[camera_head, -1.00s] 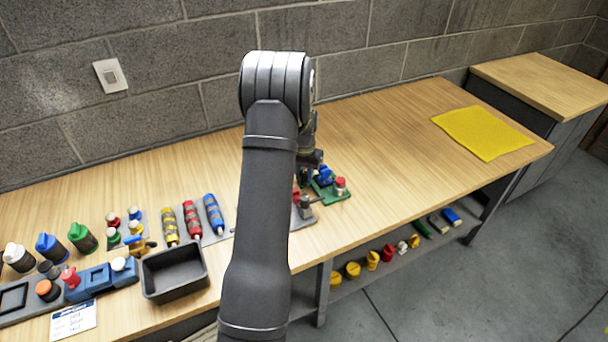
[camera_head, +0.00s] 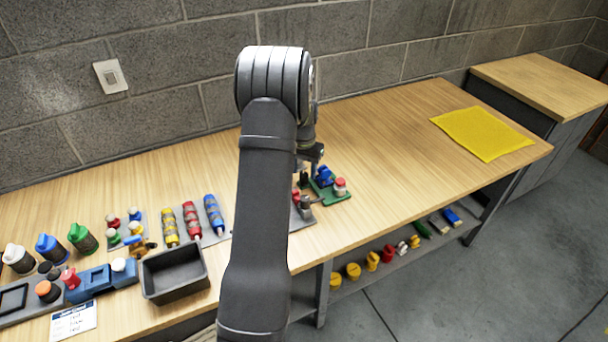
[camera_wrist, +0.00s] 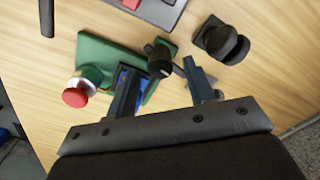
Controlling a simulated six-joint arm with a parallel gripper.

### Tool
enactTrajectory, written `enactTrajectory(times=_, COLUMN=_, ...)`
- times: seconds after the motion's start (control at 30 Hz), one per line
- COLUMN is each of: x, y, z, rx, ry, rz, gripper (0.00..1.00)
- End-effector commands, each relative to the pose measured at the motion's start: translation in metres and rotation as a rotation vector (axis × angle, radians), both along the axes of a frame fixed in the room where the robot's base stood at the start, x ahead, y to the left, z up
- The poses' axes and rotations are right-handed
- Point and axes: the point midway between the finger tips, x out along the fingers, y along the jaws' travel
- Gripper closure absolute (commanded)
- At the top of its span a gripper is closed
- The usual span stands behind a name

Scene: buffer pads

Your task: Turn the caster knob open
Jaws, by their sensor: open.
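In the wrist view, my gripper (camera_wrist: 162,85) is open, with its two dark fingers apart. A black knob (camera_wrist: 160,58) on a green base (camera_wrist: 100,50) shows beyond the gap between them. I cannot tell for certain which part is the caster knob. A blue part (camera_wrist: 128,78) on the base is partly hidden by the left finger. A red-topped white cylinder (camera_wrist: 76,96) is at the base's lower left. In the head view, the green base (camera_head: 338,196) and blue part (camera_head: 324,176) are right of my arm, whose gripper is mostly hidden.
A dark rounded part (camera_wrist: 222,42) stands close right of the fingers.

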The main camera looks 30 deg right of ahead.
Motion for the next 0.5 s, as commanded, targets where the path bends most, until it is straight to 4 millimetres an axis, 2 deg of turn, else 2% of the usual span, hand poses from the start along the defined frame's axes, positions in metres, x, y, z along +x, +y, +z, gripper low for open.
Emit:
enactTrajectory(times=0.03, x=0.001, y=-0.001, z=0.014, rx=-0.003, ry=-0.005, rz=0.0, gripper=0.51)
enactTrajectory(times=0.3, x=0.001, y=-0.001, z=0.081, rx=-0.003, ry=-0.005, rz=0.0, gripper=0.51)
enactTrajectory(times=0.5, x=0.0, y=0.0, z=0.122, rx=-0.002, ry=-0.003, rz=0.0, gripper=0.51)
